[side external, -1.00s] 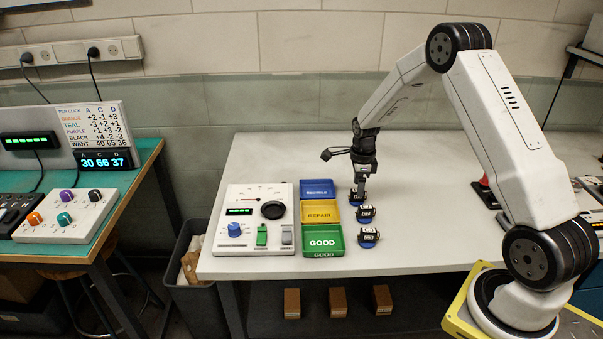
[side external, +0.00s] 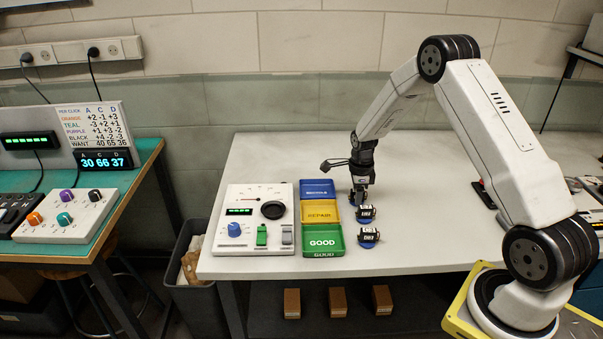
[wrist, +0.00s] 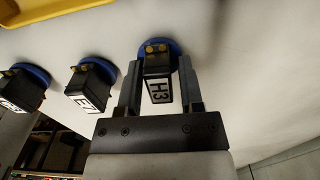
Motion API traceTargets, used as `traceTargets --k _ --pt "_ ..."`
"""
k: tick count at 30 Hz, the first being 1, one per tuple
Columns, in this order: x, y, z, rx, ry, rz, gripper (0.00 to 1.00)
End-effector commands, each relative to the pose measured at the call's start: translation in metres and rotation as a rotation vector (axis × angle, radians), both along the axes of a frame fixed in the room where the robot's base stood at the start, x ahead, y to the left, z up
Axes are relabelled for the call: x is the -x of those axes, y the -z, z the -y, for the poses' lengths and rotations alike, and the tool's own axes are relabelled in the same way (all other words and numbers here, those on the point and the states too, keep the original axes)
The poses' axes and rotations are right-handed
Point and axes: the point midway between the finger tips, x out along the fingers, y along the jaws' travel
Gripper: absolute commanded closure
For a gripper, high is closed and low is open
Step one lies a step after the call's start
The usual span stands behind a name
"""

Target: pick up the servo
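Three dark servos on round blue bases stand in a row. In the wrist view the servo labelled H3 (wrist: 158,72) is upright between the two fingers of my gripper (wrist: 159,66). The fingers flank its body with little room, and I see no clear grip on it. In the side view my gripper (side external: 361,193) is low over the far end of the row and hides most of that servo. The middle servo (side external: 366,213), labelled E7, and the nearest servo (side external: 368,237) stand free. In the wrist view they are left of H3: E7 (wrist: 92,85) and the other (wrist: 22,90).
Blue (side external: 318,188), yellow (side external: 320,212) and green (side external: 323,240) trays stand just left of the servos. A white console (side external: 253,219) with knobs is left of the trays. The white table (side external: 430,225) is clear to the right of the row.

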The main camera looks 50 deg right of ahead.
Motion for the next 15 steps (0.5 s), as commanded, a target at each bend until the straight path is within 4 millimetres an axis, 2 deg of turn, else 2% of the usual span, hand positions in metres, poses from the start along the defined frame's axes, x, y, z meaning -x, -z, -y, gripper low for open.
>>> traceTargets --k 1,3,4,15 --pt "0.0 -0.0001 0.0 0.0 0.0 0.0 0.71" --pt "0.0 -0.0001 0.0 0.0 0.0 0.0 0.93" --pt "0.0 -0.0001 0.0 0.0 0.0 0.0 1.0" --pt "-0.0002 -0.0009 0.0001 0.001 0.0 0.001 1.0"
